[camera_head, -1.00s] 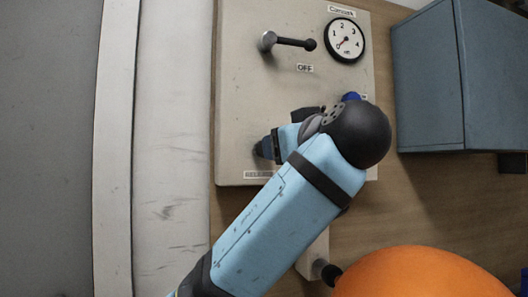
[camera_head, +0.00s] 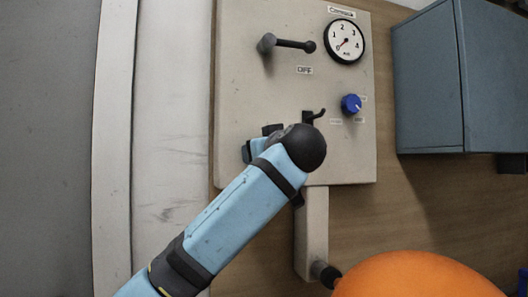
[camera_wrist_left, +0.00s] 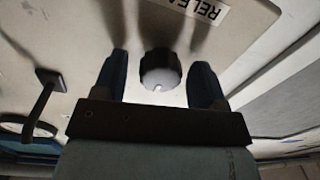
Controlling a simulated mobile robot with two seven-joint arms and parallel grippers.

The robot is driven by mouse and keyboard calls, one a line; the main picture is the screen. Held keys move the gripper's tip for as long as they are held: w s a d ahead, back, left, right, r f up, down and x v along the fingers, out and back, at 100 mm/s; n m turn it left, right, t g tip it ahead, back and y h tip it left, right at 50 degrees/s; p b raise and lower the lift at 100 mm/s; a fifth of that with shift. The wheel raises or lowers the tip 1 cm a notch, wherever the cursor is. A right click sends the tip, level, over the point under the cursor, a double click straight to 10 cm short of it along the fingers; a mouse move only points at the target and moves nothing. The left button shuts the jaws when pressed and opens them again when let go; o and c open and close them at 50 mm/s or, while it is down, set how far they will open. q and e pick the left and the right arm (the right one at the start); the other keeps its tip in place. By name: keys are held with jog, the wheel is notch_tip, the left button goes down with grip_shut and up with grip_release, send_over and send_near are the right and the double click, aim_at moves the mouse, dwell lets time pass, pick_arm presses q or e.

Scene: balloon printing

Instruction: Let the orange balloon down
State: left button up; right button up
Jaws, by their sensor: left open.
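The orange balloon (camera_head: 415,278) is round and large at the bottom right of the head view, cut off by the frame edge. Its left side is by the dark nozzle (camera_head: 325,272) on the panel's lower arm. My left gripper (camera_wrist_left: 160,62) is open over the panel. In the left wrist view a black release knob (camera_wrist_left: 160,72) lies between its two fingers, with a gap on each side. The "RELEASE" label (camera_wrist_left: 208,10) is partly in view there. In the head view my arm hides this knob and most of the gripper. My right gripper is not in view.
A blue-grey cabinet (camera_head: 430,80) stands at the right.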

pick_arm(q)
jog(key=c, duration=0.9)
